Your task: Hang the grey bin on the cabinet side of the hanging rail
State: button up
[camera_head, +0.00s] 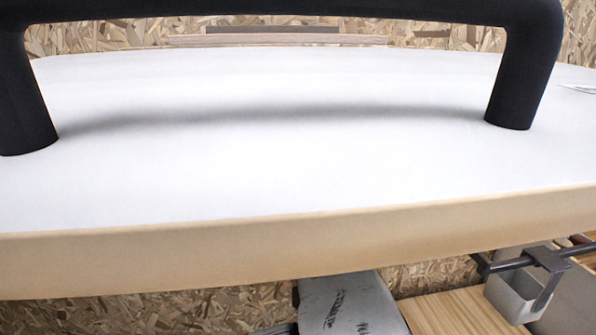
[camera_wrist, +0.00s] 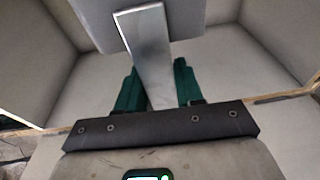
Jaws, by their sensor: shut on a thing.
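My gripper (camera_wrist: 158,92) shows in the wrist view with two green fingers. It is shut on a flat grey strap (camera_wrist: 148,50) of the grey bin, whose smooth grey panel (camera_wrist: 108,15) shows at the top. Most of that bin is out of view. In the head view, a dark rail (camera_head: 515,263) runs at the lower right. A small light grey bin (camera_head: 512,298) is at the rail, with a dark grey bracket (camera_head: 549,262) over the bar. I cannot tell whether it is the held bin. My gripper is not visible in the head view.
A large white board (camera_head: 270,150) with a pale wood edge and a thick black bar (camera_head: 270,10) fills most of the head view and hides what lies below. Pale grey walls (camera_wrist: 280,45) surround my gripper.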

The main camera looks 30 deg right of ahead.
jog(key=r+p+v, duration=0.1)
jog(key=p+v, duration=0.2)
jog(key=v, duration=0.5)
jog(key=shift+s+r, duration=0.25)
jog(key=shift+r, duration=0.05)
jog(key=shift+s, duration=0.1)
dwell(0.5)
